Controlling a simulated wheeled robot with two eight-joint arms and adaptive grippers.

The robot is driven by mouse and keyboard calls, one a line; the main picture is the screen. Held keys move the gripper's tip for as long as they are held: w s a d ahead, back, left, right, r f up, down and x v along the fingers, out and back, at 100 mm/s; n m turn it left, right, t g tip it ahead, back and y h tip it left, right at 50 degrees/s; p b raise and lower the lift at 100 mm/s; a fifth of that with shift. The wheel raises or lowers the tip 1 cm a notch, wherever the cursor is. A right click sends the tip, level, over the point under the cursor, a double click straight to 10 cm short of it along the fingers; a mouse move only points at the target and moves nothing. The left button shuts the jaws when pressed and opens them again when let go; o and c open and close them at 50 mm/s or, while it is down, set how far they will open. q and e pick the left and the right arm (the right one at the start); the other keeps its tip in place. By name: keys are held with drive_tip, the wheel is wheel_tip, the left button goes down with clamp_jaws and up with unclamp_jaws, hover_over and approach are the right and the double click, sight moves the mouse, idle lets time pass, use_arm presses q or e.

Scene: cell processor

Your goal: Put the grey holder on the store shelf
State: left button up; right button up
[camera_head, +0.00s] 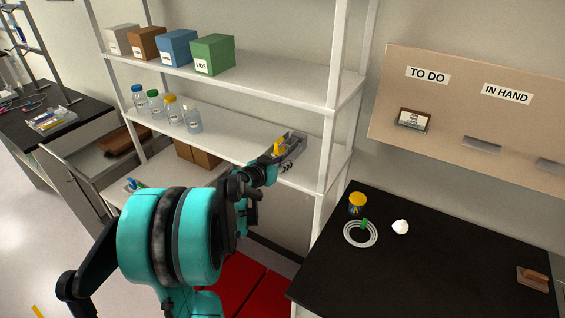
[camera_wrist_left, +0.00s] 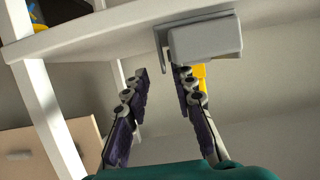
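The grey holder (camera_head: 296,146) is on the middle shelf (camera_head: 238,144), near its right end; a yellow piece (camera_head: 279,148) shows at it. In the left wrist view, which is roughly upside down, the grey holder (camera_wrist_left: 205,38) overlaps the shelf (camera_wrist_left: 105,35), with the yellow piece (camera_wrist_left: 200,74) beside it. My left gripper (camera_head: 270,166) reaches in just in front of the holder. In the wrist view my left gripper (camera_wrist_left: 163,82) has its fingers apart with nothing between them. One finger overlaps the yellow piece; I cannot tell whether they touch. My right gripper is out of view.
Bottles (camera_head: 171,110) stand left on the same shelf, and boxes (camera_head: 176,48) on the shelf above. A white post (camera_head: 327,225) rises at the right end. A black desk (camera_head: 430,260) with a yellow-lidded jar (camera_head: 357,203) is at right. The shelf between bottles and holder looks clear.

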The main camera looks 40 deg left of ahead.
use_arm(q)
drive_tip(key=shift+s+r, duration=0.1)
drive_tip(key=shift+r, duration=0.15)
drive_tip(key=p+v, duration=0.3)
drive_tip(key=v, duration=0.8)
drive_tip(key=s+d+f+m+g+h, duration=0.1)
drive_tip(key=d+g+h, duration=0.1)
drive_tip(key=d, duration=0.7)
drive_tip(key=s+d+f+g+h, duration=0.1)
drive_tip(key=s+d+f+g, duration=0.1)
drive_tip(key=d, duration=0.7)
drive_tip(key=s+d+f+g+y, duration=0.1)
drive_tip(key=s+d+f+g, duration=0.1)
drive_tip(key=s+d, duration=0.7)
drive_tip(key=shift+s+f+g, duration=0.15)
drive_tip(key=shift+s+g, duration=0.25)
drive_tip(key=shift+d+f, duration=0.1)
wheel_tip(320, 180, down, 6)
drive_tip(key=b, duration=0.6)
